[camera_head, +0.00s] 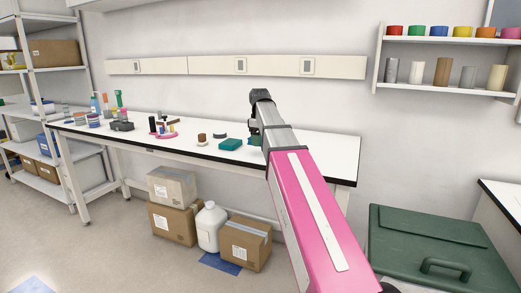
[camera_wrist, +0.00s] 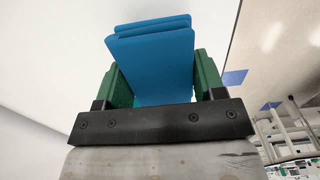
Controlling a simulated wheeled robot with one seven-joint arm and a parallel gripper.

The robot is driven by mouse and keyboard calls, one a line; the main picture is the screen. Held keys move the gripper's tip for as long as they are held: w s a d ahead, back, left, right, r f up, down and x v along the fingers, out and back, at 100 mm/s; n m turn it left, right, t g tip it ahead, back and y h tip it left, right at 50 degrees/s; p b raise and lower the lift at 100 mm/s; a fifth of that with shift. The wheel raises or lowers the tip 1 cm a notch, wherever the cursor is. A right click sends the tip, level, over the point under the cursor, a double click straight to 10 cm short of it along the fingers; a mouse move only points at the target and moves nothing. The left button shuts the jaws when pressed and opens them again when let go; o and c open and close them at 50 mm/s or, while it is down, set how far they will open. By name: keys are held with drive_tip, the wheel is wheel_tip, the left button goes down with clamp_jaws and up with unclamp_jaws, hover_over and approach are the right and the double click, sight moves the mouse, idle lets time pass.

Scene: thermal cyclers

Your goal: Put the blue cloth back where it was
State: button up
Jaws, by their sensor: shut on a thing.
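The blue cloth (camera_wrist: 155,65) is a folded, flat stack with layered edges in the wrist view. My gripper (camera_wrist: 153,88) is shut on it, with a green finger on either side. In the head view my gripper (camera_head: 256,130) is at the end of my pink and grey arm, over or near the right part of the white bench (camera_head: 310,157). My arm hides most of the gripper there, and the cloth cannot be made out clearly. I cannot tell from the head view whether the cloth touches the bench.
A teal block (camera_head: 230,145) and small round items (camera_head: 202,138) lie left of my gripper on the bench. Bottles (camera_head: 118,98) and tools stand farther left. Boxes (camera_head: 173,223) and a white jug (camera_head: 209,226) are below. A green lidded bin (camera_head: 430,235) stands at right.

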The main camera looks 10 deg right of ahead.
sight(261, 154)
drive_tip(key=shift+w+d+f, duration=0.3)
drive_tip(key=shift+f, duration=1.95)
drive_tip(key=shift+f, duration=0.15)
drive_tip(key=o, duration=0.9)
wheel_tip(261, 154, up, 11)
drive_tip(key=shift+r, duration=0.7)
